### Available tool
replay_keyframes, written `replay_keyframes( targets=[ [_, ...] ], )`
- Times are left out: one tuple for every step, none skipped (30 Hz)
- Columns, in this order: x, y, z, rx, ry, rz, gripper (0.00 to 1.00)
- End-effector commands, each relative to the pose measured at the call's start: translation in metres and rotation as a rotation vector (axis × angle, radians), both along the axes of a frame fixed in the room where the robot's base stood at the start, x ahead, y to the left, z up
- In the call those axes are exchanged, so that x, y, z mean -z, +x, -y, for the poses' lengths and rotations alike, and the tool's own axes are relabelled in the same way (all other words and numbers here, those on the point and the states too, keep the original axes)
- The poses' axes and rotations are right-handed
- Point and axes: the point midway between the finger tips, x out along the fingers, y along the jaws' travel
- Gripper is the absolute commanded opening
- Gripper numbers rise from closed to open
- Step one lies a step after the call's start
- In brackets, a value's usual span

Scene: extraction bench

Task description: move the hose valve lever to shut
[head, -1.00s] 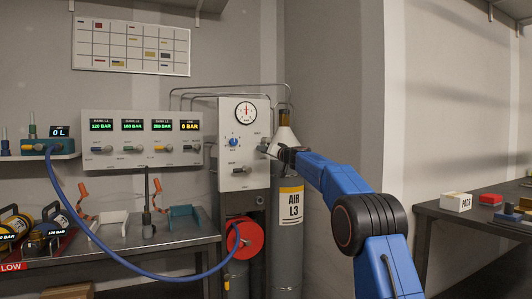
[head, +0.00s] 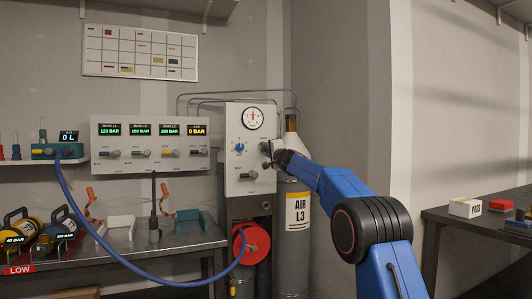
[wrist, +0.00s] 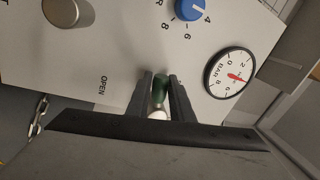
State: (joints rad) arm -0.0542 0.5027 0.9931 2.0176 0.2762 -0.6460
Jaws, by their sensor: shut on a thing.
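My gripper (head: 268,155) is at the panel's right edge, below the gauge. In the wrist view, its dark fingers (wrist: 162,98) are shut on a green handle (wrist: 160,88), which looks like the hose valve lever. A pale tip shows below the green part. The word OPEN is printed on the panel left of the fingers in that view. The lever's pivot is hidden, so its exact angle cannot be told.
A grey AIR L3 cylinder (head: 296,210) stands right of the panel, close under my arm. A red hose reel (head: 256,243) is below the panel, with a blue hose (head: 135,281) running left. The bank panel (head: 150,143) and a workbench (head: 180,240) are at left.

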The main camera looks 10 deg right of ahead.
Motion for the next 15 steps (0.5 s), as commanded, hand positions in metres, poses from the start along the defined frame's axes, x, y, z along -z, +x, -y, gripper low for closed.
replay_keyframes(
  targets=[
    [-0.0023,-0.0003,0.0003,0.001,0.032,-0.007,0.00],
    [-0.0034,-0.0003,0.0001,0.000,0.052,-0.013,0.00],
    [-0.0046,-0.0004,0.0001,0.001,0.075,-0.019,0.00],
    [-0.0054,-0.0004,0.0000,0.001,0.093,-0.024,0.00],
    [-0.0063,-0.0004,0.0001,0.002,0.109,-0.028,0.00],
    [-0.0074,-0.0005,-0.0001,0.002,0.131,-0.034,0.00],
    [-0.0081,-0.0004,-0.0002,0.002,0.144,-0.037,0.00],
    [-0.0088,-0.0005,-0.0003,0.001,0.156,-0.041,0.00],
    [-0.0096,-0.0006,-0.0004,0.001,0.172,-0.045,0.00],
    [-0.0102,-0.0006,-0.0004,0.001,0.181,-0.047,0.00],
    [-0.0106,-0.0006,-0.0004,0.001,0.191,-0.050,0.00],
    [-0.0110,-0.0005,-0.0004,0.001,0.201,-0.053,0.00],
    [-0.0113,-0.0006,-0.0002,0.002,0.209,-0.055,0.00],
    [-0.0117,-0.0005,-0.0002,0.002,0.214,-0.056,0.00],
    [-0.0119,-0.0004,-0.0002,0.001,0.221,-0.058,0.00]
  ],
)
